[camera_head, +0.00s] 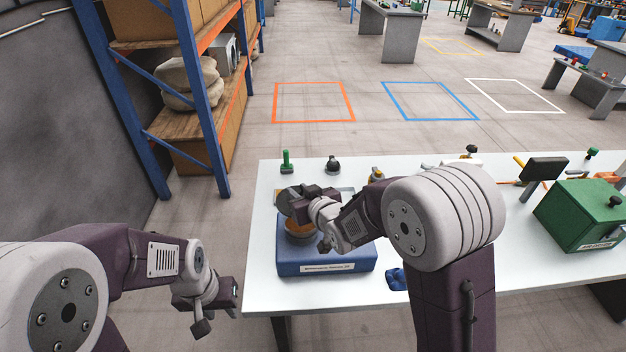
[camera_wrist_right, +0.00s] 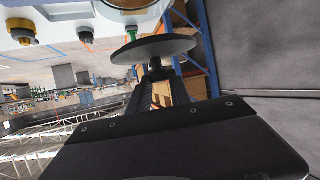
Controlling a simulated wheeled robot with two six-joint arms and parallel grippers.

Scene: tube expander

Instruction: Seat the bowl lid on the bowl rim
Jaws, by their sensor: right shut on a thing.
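The bowl (camera_head: 300,232) is orange-brown inside and sits on a blue box-shaped base (camera_head: 325,258) with a white label on the table. My right gripper (camera_head: 312,197) is shut on the knob of the dark round bowl lid (camera_head: 287,203), just above the bowl at its back left. The lid looks tilted in the head view and apart from the rim; my gripper hides part of both. In the right wrist view the lid (camera_wrist_right: 153,48) is a dark disc with its knob between the fingers (camera_wrist_right: 157,88). My left gripper (camera_head: 225,296) hangs off the table's left front; its opening is unclear.
A green-handled piece (camera_head: 287,162) and a dark knobbed piece (camera_head: 333,166) stand at the table's back left. A green box (camera_head: 585,215) is at the right. A small blue item (camera_head: 396,279) lies right of the base. Shelving (camera_head: 190,100) stands beyond the table.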

